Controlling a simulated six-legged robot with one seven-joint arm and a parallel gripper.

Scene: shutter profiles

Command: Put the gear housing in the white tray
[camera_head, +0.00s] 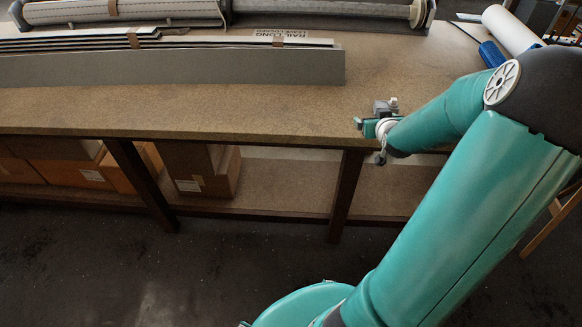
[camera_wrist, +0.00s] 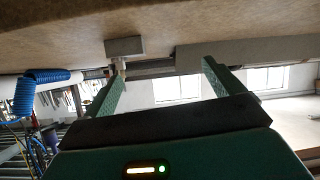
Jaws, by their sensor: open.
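A small grey block with a lighter knob, which looks like the gear housing (camera_head: 385,106), sits on the brown workbench near its front edge. In the wrist view the same grey housing (camera_wrist: 124,46) shows ahead of the left finger, with a narrow stub toward it. My gripper (camera_head: 375,127) is at the bench's front edge, just on the near side of the housing. In the wrist view my gripper (camera_wrist: 163,70) has its two green fingers wide apart with nothing between them. The housing is not gripped. I see no white tray in either view.
Long grey profiles (camera_head: 180,67) lie across the workbench (camera_head: 230,115) at left, with a "rail long" label behind. A white roll (camera_head: 512,30) and a blue object (camera_head: 491,54) are at the back right. Cardboard boxes (camera_head: 200,170) stand on the lower shelf. The bench front is clear left of my gripper.

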